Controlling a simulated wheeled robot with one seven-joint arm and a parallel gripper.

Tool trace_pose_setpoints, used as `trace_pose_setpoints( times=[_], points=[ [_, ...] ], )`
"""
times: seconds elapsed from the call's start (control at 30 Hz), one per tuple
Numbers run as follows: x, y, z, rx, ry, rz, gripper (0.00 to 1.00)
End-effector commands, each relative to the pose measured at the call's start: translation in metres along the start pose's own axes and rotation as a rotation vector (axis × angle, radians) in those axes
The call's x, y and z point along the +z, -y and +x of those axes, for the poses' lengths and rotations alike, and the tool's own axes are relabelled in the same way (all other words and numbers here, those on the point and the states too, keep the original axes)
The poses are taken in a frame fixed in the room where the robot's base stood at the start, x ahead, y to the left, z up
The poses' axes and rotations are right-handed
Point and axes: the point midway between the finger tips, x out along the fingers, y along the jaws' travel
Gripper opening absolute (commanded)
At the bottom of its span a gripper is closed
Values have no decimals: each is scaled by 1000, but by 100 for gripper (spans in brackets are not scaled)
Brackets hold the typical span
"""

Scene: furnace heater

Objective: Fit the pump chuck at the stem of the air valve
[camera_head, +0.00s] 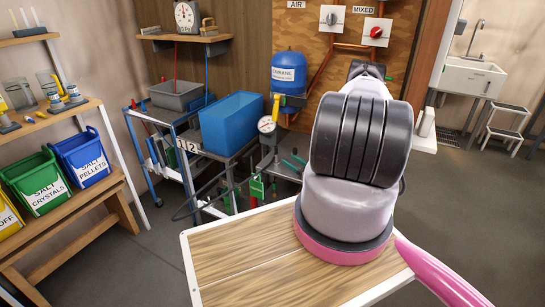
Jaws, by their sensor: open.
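A blue tank with a white label (289,73) is mounted on the wooden board, just left of my arm. The air valve and its stem are too small to make out. A round white gauge (267,125) stands below and left of the tank, with an orange part (275,106) above it. It looks like part of the pump. A thin dark hose (190,210) loops out to the left, low by the carts. I cannot pick out the pump chuck. My gripper is not visible; my arm's large pale and black links fill the centre right and hide what lies behind.
A blue bin (231,123) and a grey bin (176,95) sit on carts at centre left. A wood-topped surface (235,245) with a white edge lies in front. Shelves with salt bins (35,184) stand left. A sink (470,77) and step stool (502,125) stand right.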

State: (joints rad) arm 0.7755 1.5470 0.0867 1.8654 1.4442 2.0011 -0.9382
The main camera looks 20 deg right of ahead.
Motion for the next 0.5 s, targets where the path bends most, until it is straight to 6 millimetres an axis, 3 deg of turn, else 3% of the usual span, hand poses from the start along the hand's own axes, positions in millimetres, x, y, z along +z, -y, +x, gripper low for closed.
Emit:
trace_pose_setpoints(
  times=[0.2,0.5],
  points=[
    [1,-2,36,6,2,-4,52],
    [4,-3,65,7,3,-3,52]
  ],
)
